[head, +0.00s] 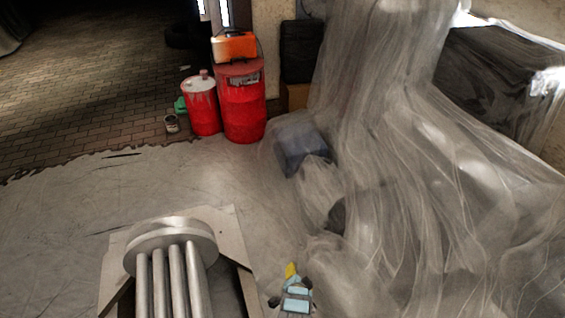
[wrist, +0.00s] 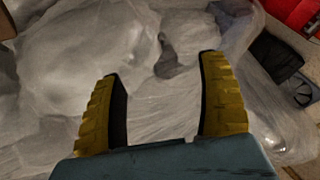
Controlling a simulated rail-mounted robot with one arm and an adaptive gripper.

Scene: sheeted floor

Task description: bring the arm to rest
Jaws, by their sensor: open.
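My gripper (wrist: 163,65) shows large in the wrist view, with two yellow, ridged fingers and dark inner pads standing wide apart. The gripper is open and empty. In the head view, a small light-blue and yellow piece at the bottom centre looks like part of my arm's end, over the sheeted floor (head: 60,225). Most of the arm is out of view.
In the head view, two red drums (head: 243,108) stand at the back, the taller bearing an orange box (head: 234,46). Draped plastic sheeting (head: 410,150) fills the right side, covering dark objects. A small can (head: 171,123) sits left of the drums. The left floor is clear.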

